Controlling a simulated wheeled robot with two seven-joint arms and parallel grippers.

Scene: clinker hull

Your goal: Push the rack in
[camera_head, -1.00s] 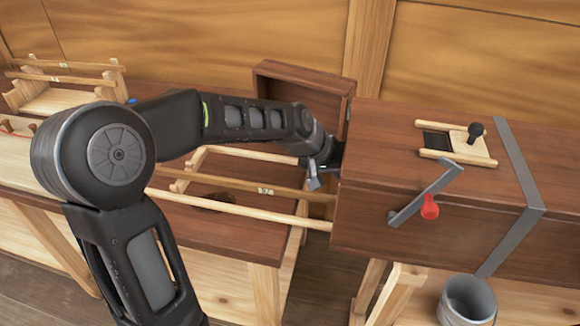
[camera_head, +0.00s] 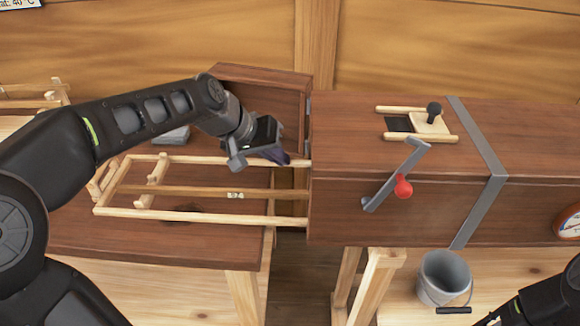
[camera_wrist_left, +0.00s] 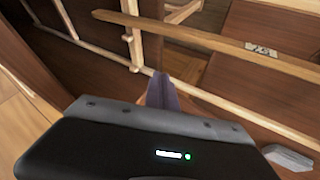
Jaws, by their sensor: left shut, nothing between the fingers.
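The rack (camera_head: 205,219) is a pale wooden frame of long rails, with a small number tag on its middle bar. Its right end passes into the open left end of the dark wooden box (camera_head: 345,215). Most of its length lies outside, to the left. My left gripper (camera_head: 284,158) is shut and empty. It is over the rack's far rail, just left of the box mouth; contact is unclear. In the left wrist view its closed fingers (camera_wrist_left: 163,92) overlap a rail of the rack (camera_wrist_left: 100,48). My right gripper is out of view; only part of that arm shows.
The box's end door (camera_head: 262,98) stands open behind my gripper. The box carries a grey lever with a red knob (camera_head: 403,187) and a sliding wooden vent (camera_head: 430,124). A metal bucket (camera_head: 443,275) stands below. A gap separates the left bench (camera_head: 150,240) from the box.

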